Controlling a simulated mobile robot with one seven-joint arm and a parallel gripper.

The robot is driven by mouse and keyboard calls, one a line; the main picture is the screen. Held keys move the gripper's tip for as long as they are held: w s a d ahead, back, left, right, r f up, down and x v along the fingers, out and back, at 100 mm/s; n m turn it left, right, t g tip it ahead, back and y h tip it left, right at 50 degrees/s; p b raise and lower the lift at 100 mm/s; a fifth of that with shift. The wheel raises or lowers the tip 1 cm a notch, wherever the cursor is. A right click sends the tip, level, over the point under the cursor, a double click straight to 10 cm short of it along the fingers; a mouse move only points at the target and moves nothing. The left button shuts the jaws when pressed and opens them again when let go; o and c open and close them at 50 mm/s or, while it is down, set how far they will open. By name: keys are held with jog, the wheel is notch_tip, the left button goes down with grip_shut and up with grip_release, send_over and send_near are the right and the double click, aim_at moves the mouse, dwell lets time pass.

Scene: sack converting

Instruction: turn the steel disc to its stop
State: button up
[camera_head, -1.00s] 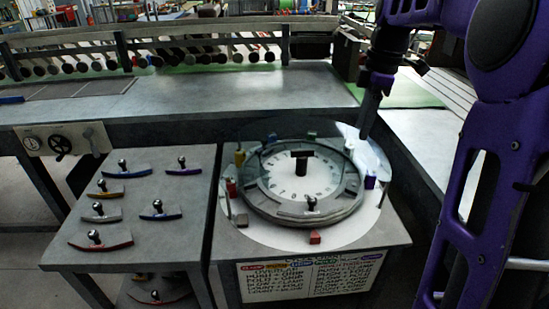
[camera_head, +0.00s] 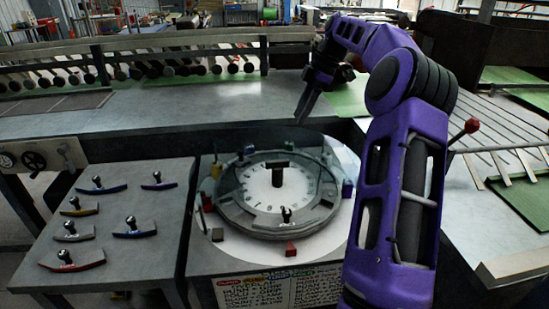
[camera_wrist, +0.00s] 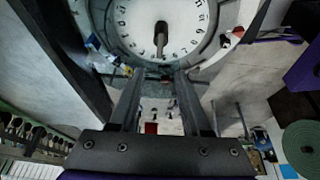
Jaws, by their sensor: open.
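The steel disc (camera_head: 243,215) lies flat on a round white plate (camera_head: 222,247). It is a ring around a pale numbered dial with a dark T-shaped handle (camera_head: 277,176) at its centre. A black knob (camera_head: 286,214) stands on its front part. Coloured blocks sit around the rim, among them a red one (camera_head: 291,249) and a purple one (camera_head: 347,188). My gripper (camera_head: 301,118) is above and behind the disc, apart from it. In the wrist view, my gripper (camera_wrist: 160,75) has its two fingers spread with nothing held. The dial (camera_wrist: 140,22) shows beyond the fingertips.
A grey side table (camera_head: 150,255) at left holds several curved pieces with black knobs. A labelled sign (camera_head: 285,290) hangs on the disc stand's front. A long grey bench (camera_head: 180,103) with a rail runs behind. A slatted surface (camera_head: 500,150) lies at right.

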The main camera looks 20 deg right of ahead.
aim_at(280, 160)
jog(key=b+x, duration=0.2)
jog(key=x, duration=1.3)
jog(key=shift+a+f, duration=0.1)
jog(key=shift+f, duration=0.2)
grip_shut()
dwell(0.6)
